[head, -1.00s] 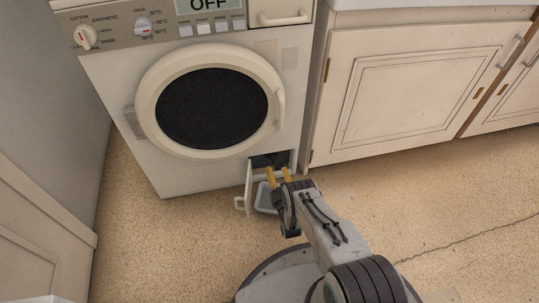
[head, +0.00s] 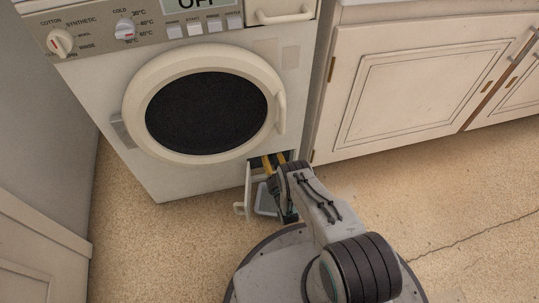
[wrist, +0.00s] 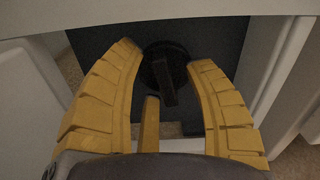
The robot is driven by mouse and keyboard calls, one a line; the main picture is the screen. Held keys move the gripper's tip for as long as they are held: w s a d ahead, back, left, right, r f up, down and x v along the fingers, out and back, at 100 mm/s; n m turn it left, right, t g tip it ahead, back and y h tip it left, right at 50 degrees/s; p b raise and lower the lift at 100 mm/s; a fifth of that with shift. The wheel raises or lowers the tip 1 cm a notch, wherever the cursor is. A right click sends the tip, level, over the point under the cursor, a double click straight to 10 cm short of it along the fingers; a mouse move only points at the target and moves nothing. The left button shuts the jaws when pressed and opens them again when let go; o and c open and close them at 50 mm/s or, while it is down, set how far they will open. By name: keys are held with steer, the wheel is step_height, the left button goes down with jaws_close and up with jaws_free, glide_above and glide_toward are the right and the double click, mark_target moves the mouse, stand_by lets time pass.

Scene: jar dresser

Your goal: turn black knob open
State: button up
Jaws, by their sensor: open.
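The black knob (wrist: 166,72) shows in the wrist view inside the small opening at the bottom right of the washing machine (head: 285,107). It is round with a raised bar, which stands close to upright in the picture with a slight tilt. My gripper (head: 273,160) reaches into the opening in the head view. In the wrist view its two yellow fingers (wrist: 163,55) are open, one on each side of the knob. I cannot tell whether they touch it. In the head view the knob is hidden behind my gripper.
The small flap door (head: 248,190) of the opening stands open to the left of my gripper. A grey tray (head: 266,200) is on the floor below the opening. A cabinet (head: 415,85) stands to the right. The floor to the right is clear.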

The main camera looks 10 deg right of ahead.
steer(key=shift+c, duration=0.4)
jaws_close()
